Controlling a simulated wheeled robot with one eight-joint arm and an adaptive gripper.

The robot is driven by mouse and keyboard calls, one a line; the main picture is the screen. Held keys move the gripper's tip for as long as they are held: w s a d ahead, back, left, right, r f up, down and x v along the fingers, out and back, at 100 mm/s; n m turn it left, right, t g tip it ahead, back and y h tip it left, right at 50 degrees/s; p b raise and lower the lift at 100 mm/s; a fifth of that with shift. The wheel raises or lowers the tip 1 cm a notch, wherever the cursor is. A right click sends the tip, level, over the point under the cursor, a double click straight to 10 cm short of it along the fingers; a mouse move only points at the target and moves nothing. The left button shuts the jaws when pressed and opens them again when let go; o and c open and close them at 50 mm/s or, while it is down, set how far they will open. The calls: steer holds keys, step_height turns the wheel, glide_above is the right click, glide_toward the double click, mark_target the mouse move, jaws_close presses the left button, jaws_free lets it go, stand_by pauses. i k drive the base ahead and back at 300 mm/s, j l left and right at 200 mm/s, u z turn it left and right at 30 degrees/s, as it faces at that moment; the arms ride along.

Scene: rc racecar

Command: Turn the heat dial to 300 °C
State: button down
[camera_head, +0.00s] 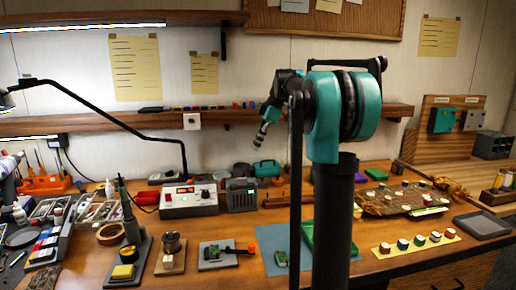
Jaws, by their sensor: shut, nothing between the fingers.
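The dial's marks and the display figures are too small to read. My gripper (260,137) is small in view, pointing down and left from my teal and black arm. It is shut and empty, up and right of the station, in front of the shelf and apart from the dial.
A grey vented box (241,195) stands right beside the station. A black lamp arm (120,124) arches over the left of the bench. A soldering iron stand (128,235) is at front left, and a blue mat (270,245) lies at front centre.

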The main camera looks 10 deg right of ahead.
mark_target(205, 195)
steer(key=k, duration=1)
